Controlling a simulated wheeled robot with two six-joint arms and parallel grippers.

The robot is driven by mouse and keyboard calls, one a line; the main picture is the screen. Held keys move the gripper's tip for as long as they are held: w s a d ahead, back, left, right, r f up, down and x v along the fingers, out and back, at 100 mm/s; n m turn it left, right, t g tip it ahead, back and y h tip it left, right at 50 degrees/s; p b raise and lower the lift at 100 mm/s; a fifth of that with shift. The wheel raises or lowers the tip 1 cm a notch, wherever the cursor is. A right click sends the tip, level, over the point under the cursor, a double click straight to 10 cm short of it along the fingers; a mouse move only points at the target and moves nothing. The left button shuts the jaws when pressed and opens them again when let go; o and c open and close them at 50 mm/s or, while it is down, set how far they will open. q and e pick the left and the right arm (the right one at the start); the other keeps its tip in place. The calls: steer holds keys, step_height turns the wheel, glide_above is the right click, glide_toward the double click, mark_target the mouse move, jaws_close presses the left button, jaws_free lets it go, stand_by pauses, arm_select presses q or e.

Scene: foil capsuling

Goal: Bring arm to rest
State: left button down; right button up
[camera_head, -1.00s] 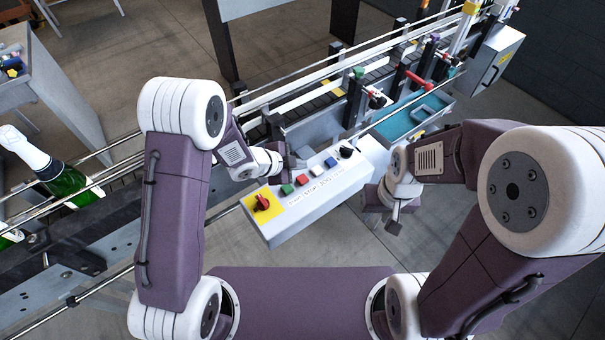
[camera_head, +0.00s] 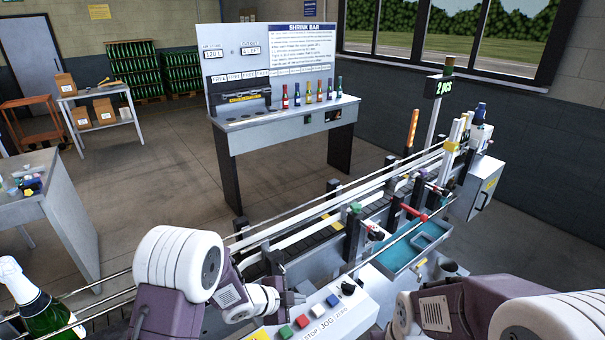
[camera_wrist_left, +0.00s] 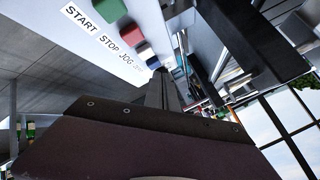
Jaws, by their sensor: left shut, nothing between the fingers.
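My left gripper (camera_head: 292,299) is by the near rail of the conveyor, just beyond the left end of the push-button box (camera_head: 352,318). It is shut and empty, and it also shows in the left wrist view (camera_wrist_left: 168,88), with its closed fingers beside the button row. My left arm (camera_head: 178,262) is bent in from the lower left. My right arm (camera_head: 436,310) shows at the lower right, but its gripper is below the picture edge.
The conveyor (camera_head: 322,232) with rails and posts runs diagonally behind the box. A teal tray (camera_head: 400,252) is right of the box. The shrink bar bench (camera_head: 275,128) stands behind, with open floor to its left.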

arm_select(q)
steer(key=w+a+r+n+t+y, duration=0.1)
steer(key=w+a+r+n+t, duration=0.15)
steer(key=a+r, duration=0.45)
steer(key=s+a+r+n+y, duration=0.2)
steer(key=a+r+n+y, duration=0.2)
steer(key=a, duration=0.1)
steer(key=s+a+f+n+g, duration=0.1)
steer(key=s+f+n+g, duration=0.1)
steer(key=s+n, duration=0.2)
steer(key=s+a+f+n+g+y, duration=0.1)
steer(key=s+a+f+n+g, duration=0.1)
steer(key=s, duration=0.7)
steer(key=s+a+f+n+g, duration=0.1)
steer(key=s+f+n+g, duration=0.1)
steer(key=s+n, duration=0.4)
steer(key=shift+s+a+f+g+y, duration=0.2)
steer(key=shift+s+a+g+y, duration=0.1)
steer(key=shift+s+g, duration=0.45)
steer(key=shift+n, duration=0.25)
